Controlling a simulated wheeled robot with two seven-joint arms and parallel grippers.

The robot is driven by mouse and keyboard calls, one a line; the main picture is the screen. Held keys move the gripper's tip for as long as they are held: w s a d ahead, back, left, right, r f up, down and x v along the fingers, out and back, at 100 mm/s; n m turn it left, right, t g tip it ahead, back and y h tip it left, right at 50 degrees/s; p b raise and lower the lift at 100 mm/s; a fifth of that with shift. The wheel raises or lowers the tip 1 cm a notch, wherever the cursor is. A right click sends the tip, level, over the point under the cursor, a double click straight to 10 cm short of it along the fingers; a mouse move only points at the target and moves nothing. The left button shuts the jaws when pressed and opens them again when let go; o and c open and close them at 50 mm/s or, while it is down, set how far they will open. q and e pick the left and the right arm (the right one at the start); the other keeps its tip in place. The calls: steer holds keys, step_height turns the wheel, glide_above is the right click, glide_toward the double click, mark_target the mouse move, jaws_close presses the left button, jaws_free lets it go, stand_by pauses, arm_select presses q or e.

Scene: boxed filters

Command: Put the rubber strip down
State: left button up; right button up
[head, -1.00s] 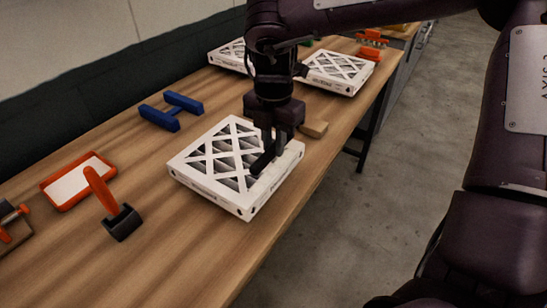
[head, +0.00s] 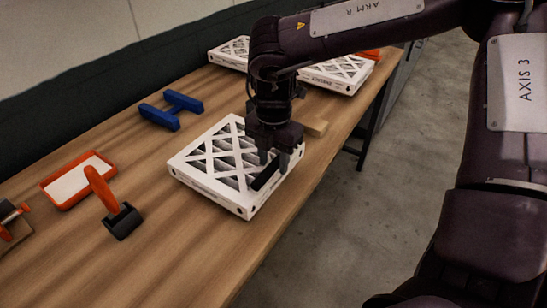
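The black rubber strip (head: 265,179) lies on the top of the near white boxed filter (head: 196,172), toward its right side. My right gripper (head: 274,161) is just above the strip's far end, pointing down. Its two fingers are spread apart, with a gap between them, and the strip looks free of them. The far end of the strip is partly hidden by the fingers. My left gripper is not in the head view.
A roller with an orange handle (head: 101,187) and an orange-rimmed tray (head: 77,180) are on the wooden table at left.

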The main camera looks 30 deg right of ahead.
mark_target(274, 163)
steer(key=shift+r, duration=0.25)
step_height(274, 163, up, 12)
stand_by(0.5)
steer(key=shift+f, duration=0.1)
stand_by(0.4)
